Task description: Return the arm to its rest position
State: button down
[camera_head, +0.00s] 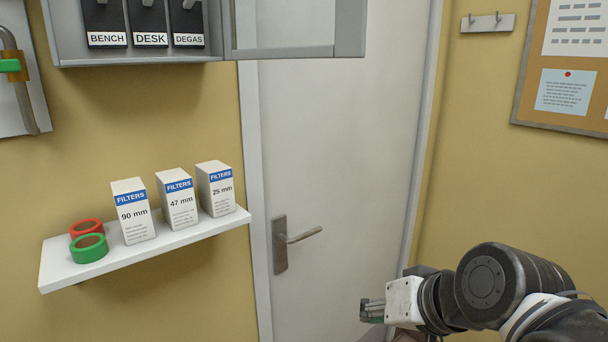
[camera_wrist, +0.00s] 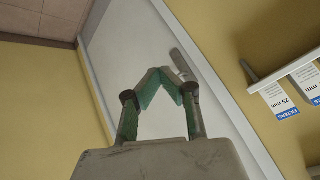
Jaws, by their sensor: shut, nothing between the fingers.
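My gripper (camera_head: 371,310) is at the lower right of the head view, in front of the white door's lower part. It points left, with my arm coming in from the right edge. In the wrist view my gripper (camera_wrist: 167,74) has its green-padded fingertips together with nothing between them. The white door (camera_head: 340,150) stands beyond the fingers and also fills the middle of the wrist view (camera_wrist: 130,45).
A wall shelf (camera_head: 75,272) at left holds FILTERS boxes (camera_head: 133,212) and red (camera_head: 86,226) and green (camera_head: 89,248) tape rolls. The door handle (camera_head: 281,245) juts out left of my gripper. A key cabinet (camera_head: 230,25) hangs open above; a noticeboard (camera_head: 530,70) is at right.

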jog(key=s+d+f+h+b, duration=0.1)
jog(key=s+d+f+h, duration=0.2)
jog(key=d+f, duration=0.5)
jog(key=shift+d+f+n+g+h+b, duration=0.25)
jog(key=shift+d+n+g+h+b, duration=0.1)
jog(key=shift+d+h, duration=0.3)
jog(key=shift+s, duration=0.1)
